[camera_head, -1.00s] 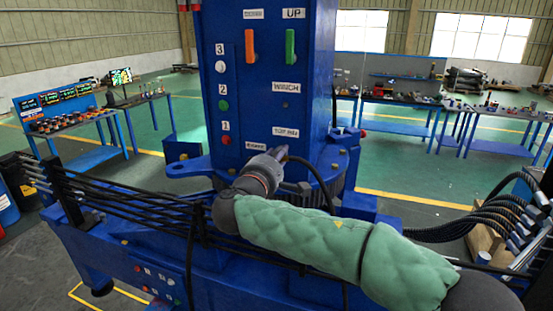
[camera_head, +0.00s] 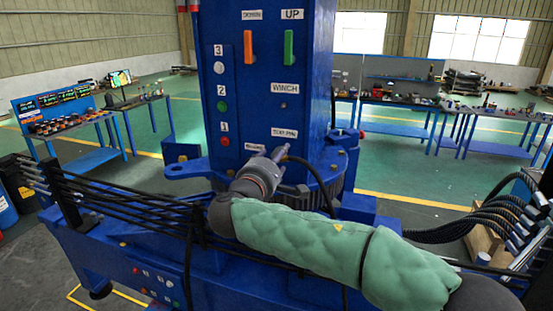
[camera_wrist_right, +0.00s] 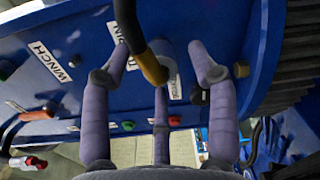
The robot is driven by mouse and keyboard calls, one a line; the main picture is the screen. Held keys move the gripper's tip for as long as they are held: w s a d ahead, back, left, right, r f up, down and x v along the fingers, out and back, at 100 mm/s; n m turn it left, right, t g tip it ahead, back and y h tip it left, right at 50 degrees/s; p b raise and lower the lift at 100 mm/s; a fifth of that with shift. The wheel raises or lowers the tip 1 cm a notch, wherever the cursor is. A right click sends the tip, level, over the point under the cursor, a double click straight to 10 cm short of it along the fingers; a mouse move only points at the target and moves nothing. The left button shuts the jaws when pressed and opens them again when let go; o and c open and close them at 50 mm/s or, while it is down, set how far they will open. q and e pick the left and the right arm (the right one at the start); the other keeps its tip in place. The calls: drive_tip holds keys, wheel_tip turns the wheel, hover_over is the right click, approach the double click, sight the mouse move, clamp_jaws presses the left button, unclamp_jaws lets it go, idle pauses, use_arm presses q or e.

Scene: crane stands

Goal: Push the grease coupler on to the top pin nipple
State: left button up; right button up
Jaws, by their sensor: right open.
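My right gripper (camera_wrist_right: 160,70) has its three grey-purple fingers spread open near the blue crane column. In the head view the right gripper (camera_head: 280,152) is just below the top pin label (camera_head: 284,134). In the right wrist view the grease coupler (camera_wrist_right: 153,65), a brass-coloured end on a black hose with a grey cylinder beside it, lies between the fingers. I see no finger clearly closed on it. The top pin nipple is hidden, so I cannot tell whether the coupler is seated on it. My left gripper is out of view.
The blue column (camera_head: 265,100) carries an orange switch (camera_head: 249,47), a green switch (camera_head: 289,47) and several buttons. A black hose (camera_head: 322,185) arcs down right of my gripper. Black hoses (camera_head: 130,200) run along the crane base at left. Workbenches stand far behind.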

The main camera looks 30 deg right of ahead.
drive_tip(key=v, duration=0.4)
drive_tip(key=shift+b, duration=0.4)
drive_tip(key=v, duration=1.2)
drive_tip(key=shift+f, duration=0.1)
